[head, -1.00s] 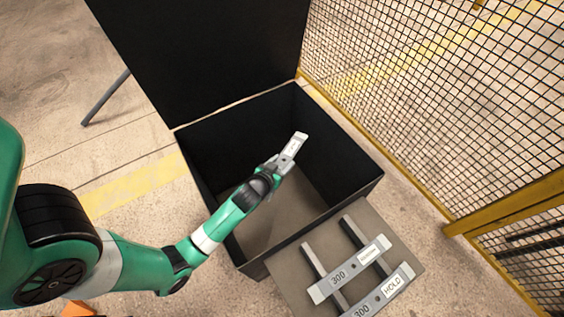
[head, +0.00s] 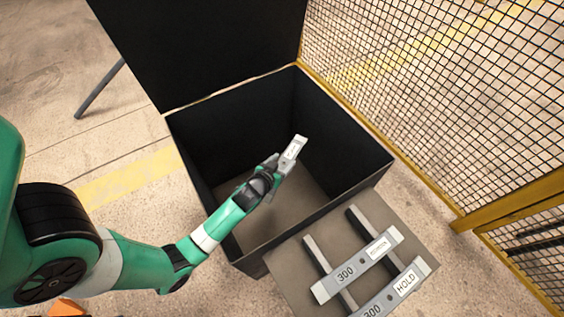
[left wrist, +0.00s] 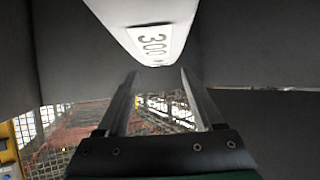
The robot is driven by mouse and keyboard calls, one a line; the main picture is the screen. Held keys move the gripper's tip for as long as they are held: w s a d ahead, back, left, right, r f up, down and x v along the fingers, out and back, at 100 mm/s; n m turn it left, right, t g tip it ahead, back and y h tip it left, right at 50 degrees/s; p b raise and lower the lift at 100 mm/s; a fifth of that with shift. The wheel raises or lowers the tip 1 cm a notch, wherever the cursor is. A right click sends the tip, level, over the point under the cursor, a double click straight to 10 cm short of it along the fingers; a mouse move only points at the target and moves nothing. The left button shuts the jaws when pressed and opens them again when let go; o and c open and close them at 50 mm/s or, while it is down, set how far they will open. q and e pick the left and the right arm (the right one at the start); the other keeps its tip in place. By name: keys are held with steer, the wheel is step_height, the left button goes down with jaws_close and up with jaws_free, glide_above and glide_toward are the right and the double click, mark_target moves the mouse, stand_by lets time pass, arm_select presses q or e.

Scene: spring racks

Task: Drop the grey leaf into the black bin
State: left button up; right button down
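The grey leaf (head: 294,151) is a flat bar with a white label. It is in my left gripper (head: 274,170), over the open mouth of the black bin (head: 215,150). In the left wrist view the leaf (left wrist: 140,16) shows a "300" label, and its far part meets the tips of the two fingers (left wrist: 160,76). The fingers stand apart by about the leaf's width. The leaf is tilted, and its lower part is hidden by the gripper in the head view. My right gripper is not in view.
The bin's black lid (head: 205,45) stands open behind it. A rack (head: 285,275) beside the bin holds two other grey leaves, one marked HOLD (head: 380,296) and another marked 300 (head: 350,268). A mesh fence (head: 440,90) with yellow framing stands at the right.

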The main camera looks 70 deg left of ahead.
arm_select(q)
steer(key=o, duration=0.3)
steer(key=shift+o, duration=0.2)
steer(key=shift+s+f, duration=0.1)
steer(key=shift+f, duration=0.05)
steer(key=shift+s+d+r, duration=0.15)
steer(key=shift+d+r, duration=0.1)
steer(key=p+v, duration=0.4)
steer(key=v, duration=0.6)
steer(key=shift+r, duration=0.1)
steer(key=shift+s+d+r, duration=0.15)
steer(key=shift+s+d, duration=0.05)
steer(key=shift+s, duration=0.2)
